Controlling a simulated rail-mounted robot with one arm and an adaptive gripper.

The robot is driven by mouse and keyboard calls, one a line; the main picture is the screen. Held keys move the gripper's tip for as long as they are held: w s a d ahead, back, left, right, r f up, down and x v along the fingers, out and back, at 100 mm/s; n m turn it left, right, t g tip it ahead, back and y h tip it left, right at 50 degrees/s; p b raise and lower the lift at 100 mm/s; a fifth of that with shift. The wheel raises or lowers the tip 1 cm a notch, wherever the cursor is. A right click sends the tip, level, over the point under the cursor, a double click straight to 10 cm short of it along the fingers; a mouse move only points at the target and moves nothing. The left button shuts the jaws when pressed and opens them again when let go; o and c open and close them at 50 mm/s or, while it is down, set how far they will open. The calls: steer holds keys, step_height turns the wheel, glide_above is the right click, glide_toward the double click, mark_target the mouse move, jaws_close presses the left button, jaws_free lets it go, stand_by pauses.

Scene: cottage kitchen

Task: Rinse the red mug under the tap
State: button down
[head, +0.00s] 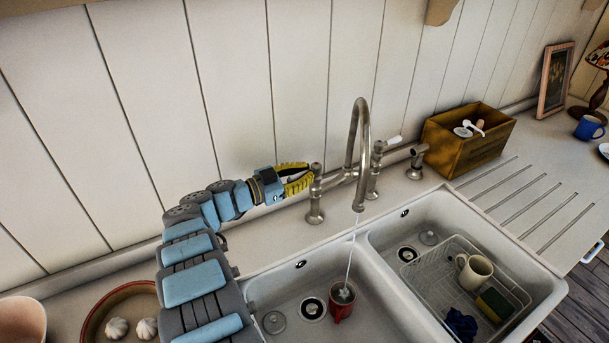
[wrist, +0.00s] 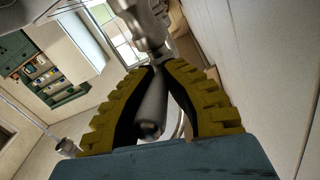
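The red mug (head: 341,303) stands in the left sink basin (head: 270,290). Water from the metal tap (head: 361,150) runs down in a thin stream into it. My gripper (head: 309,176) is at the tap's left handle, above the back edge of the sink and away from the mug. In the wrist view its yellow fingers (wrist: 163,67) close in around the handle's lever (wrist: 151,115), with the fingertips near each other on either side of it. The mug is not visible in the wrist view.
The right basin (head: 400,215) holds a wire rack (head: 432,283) with a cream mug (head: 473,270), a sponge (head: 494,304) and a dark blue cloth (head: 461,323). A wooden box (head: 462,153) stands behind the drainer. A bowl of garlic (head: 100,310) is at lower left.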

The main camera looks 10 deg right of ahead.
steer(key=shift+r+b, duration=0.2)
steer(key=shift+b, duration=0.7)
stand_by(0.9)
steer(key=c, duration=1)
jaws_free()
steer(key=shift+w, duration=0.15)
steer(key=shift+f, duration=0.1)
steer(key=shift+a, duration=0.15)
steer(key=v, duration=1.2)
